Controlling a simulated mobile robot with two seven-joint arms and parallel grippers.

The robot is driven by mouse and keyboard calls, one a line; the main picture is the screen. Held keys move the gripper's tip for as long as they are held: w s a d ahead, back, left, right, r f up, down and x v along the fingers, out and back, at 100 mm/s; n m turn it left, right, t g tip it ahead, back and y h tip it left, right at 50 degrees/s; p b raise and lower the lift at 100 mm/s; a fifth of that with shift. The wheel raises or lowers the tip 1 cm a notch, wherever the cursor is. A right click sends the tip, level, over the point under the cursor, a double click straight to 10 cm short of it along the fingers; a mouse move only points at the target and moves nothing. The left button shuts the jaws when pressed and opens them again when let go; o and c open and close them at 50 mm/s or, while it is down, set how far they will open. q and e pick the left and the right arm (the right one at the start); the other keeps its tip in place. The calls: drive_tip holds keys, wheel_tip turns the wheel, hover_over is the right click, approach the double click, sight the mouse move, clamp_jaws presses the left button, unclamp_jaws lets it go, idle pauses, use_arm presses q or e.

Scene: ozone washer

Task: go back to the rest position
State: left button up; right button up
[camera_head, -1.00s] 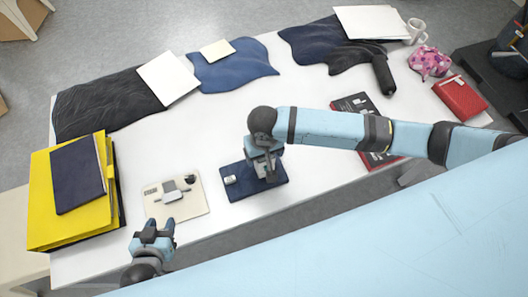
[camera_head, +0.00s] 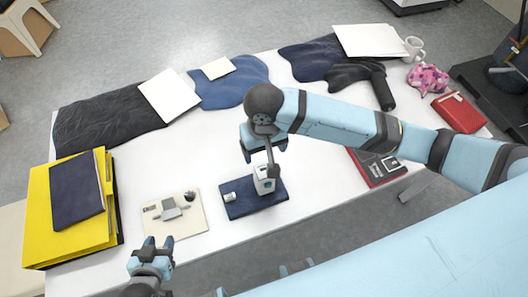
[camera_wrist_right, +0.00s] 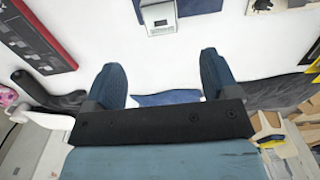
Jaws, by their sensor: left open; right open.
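My right gripper (camera_head: 264,150) is open and empty above the table (camera_head: 330,185). In the right wrist view its two fingers (camera_wrist_right: 165,82) stand wide apart with nothing between them. A small white device (camera_head: 264,180) stands on a dark blue mat (camera_head: 240,208), just in front of the right gripper and partly behind its parts in the head view. The device also shows at the top of the right wrist view (camera_wrist_right: 158,16). My left gripper (camera_head: 158,243) is open and empty at the table's front edge, below a beige board (camera_head: 190,223).
A yellow binder (camera_head: 38,215) with a navy book (camera_head: 77,188) lies at the left. Dark cloths and white sheets line the back. A mug (camera_head: 413,48), a pink patterned item (camera_head: 428,78), a red box (camera_head: 460,112) and a black-and-red case (camera_head: 372,172) are at the right.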

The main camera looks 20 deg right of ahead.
idle(0.5)
drive_tip(key=s+a+n+t+y, duration=0.2)
drive_tip(key=s+y, duration=0.1)
drive_tip(key=s, duration=0.3)
drive_tip(key=s+d+f+t+h, duration=0.1)
drive_tip(key=s+d, duration=0.4)
drive_tip(key=d, duration=0.3)
drive_tip(key=s+d+f+h, duration=0.1)
drive_tip(key=s+d+h, duration=0.1)
drive_tip(key=s+d, duration=0.5)
drive_tip(key=w+a+f+t+y+p, duration=0.1)
drive_tip(key=w+a+f+t, duration=0.1)
drive_tip(key=w+f+t, duration=0.2)
drive_tip(key=w+a+f+t+y+p, duration=0.1)
drive_tip(key=w+a+f+t+y, duration=0.1)
drive_tip(key=f, duration=0.4)
drive_tip(key=shift+w+a+f+n+t+p, duration=0.3)
drive_tip(key=shift+w+a+f+t, duration=0.1)
drive_tip(key=shift+w+a+t, duration=0.5)
drive_tip(key=shift+d, duration=0.1)
